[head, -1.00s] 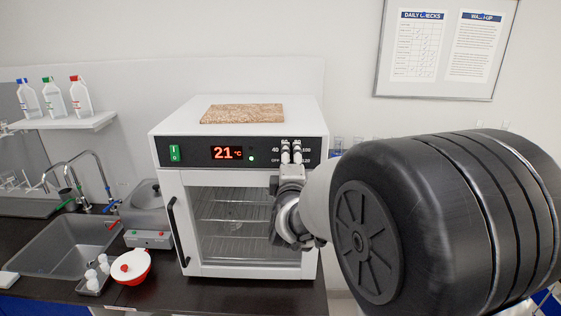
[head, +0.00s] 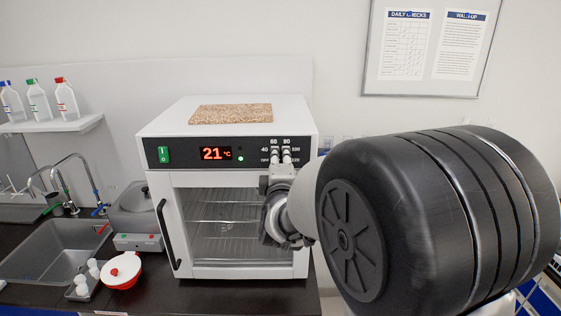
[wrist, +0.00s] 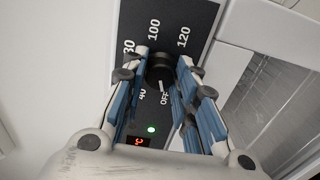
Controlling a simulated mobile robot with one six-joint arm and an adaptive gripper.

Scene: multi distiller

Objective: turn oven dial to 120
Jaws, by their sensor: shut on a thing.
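The white oven (head: 225,115) stands on the dark counter, its display (head: 215,153) reading 21 °C. The black oven dial (wrist: 160,68) sits on its front panel, between the printed 100, 120 and OFF marks. In the wrist view, its short white mark points toward OFF. My gripper (wrist: 165,60) has one finger on each side of the dial, shut on it. In the head view my gripper (head: 281,157) is at the right of the panel, below the 60 and 80 marks, and hides the dial.
The oven's glass door (head: 225,222) is closed, with a black handle (head: 167,235) at its left. A cork-like board (head: 230,114) lies on top. A sink (head: 55,250), a grey bath (head: 135,215) and a red-and-white pot (head: 122,270) are to the left.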

